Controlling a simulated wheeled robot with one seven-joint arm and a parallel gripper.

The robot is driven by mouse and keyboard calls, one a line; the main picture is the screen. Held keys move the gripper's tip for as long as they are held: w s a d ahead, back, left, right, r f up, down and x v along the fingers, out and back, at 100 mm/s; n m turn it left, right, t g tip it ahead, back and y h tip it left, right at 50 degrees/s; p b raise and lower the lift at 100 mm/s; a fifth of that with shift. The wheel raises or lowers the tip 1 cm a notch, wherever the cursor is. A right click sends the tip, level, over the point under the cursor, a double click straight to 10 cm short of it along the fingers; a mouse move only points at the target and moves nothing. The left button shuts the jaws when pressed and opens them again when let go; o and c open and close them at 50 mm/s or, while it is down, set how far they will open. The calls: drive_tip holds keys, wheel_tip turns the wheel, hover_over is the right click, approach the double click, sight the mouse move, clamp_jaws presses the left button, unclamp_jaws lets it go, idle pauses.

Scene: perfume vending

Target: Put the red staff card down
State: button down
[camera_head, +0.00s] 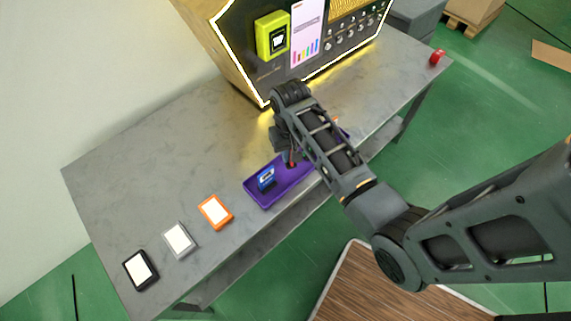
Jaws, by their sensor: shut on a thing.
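My gripper (290,158) points down over the purple tray (262,203) on the grey table. It is shut on the red staff card (292,165), of which only a small red bit shows below the fingers. My wrist and arm hide the rest of the card and the right part of the tray. I cannot tell whether the card touches the tray floor. A blue card-like thing (266,178) stands in the left part of the tray, left of my gripper.
Orange (215,212), grey (179,240) and black (140,270) framed pads lie in a row on the grey table (130,190). A vending machine with a yellow-green reader (272,35) stands behind. A small red object (437,57) sits at the far right.

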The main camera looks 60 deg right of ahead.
drive_tip(key=shift+d+f, duration=0.1)
drive_tip(key=shift+f, duration=2.35)
drive_tip(key=shift+f, duration=0.15)
drive_tip(key=c, duration=1.2)
unclamp_jaws()
drive_tip(key=shift+o, duration=0.2)
